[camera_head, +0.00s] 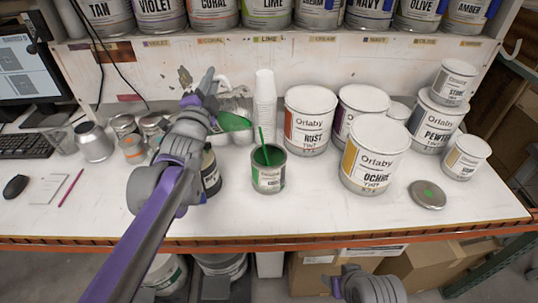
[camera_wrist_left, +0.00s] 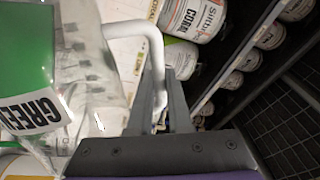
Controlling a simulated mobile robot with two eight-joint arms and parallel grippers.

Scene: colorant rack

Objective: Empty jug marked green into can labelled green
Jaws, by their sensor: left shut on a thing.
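The jug (camera_head: 233,121) is clear with green in it, and its label in the left wrist view (camera_wrist_left: 35,112) reads GREEN. My left gripper (camera_head: 207,88) is shut on the jug's white handle (camera_wrist_left: 150,38) and holds it above the table. The jug is left of and behind the open can (camera_head: 268,181), apart from it. How far it is tilted is hard to tell. The can stands upright with a green-marked label, dark green inside and a green stick in it. My right arm's end (camera_head: 365,286) shows at the bottom edge; its jaws are not clear.
A stack of white cups (camera_head: 264,98) stands behind the can. The Rust tin (camera_head: 310,122) and Ochre tin (camera_head: 372,160) stand to its right. A dark can (camera_head: 211,172) is partly hidden by my left arm. A lid with a green dot (camera_head: 427,194) lies at right.

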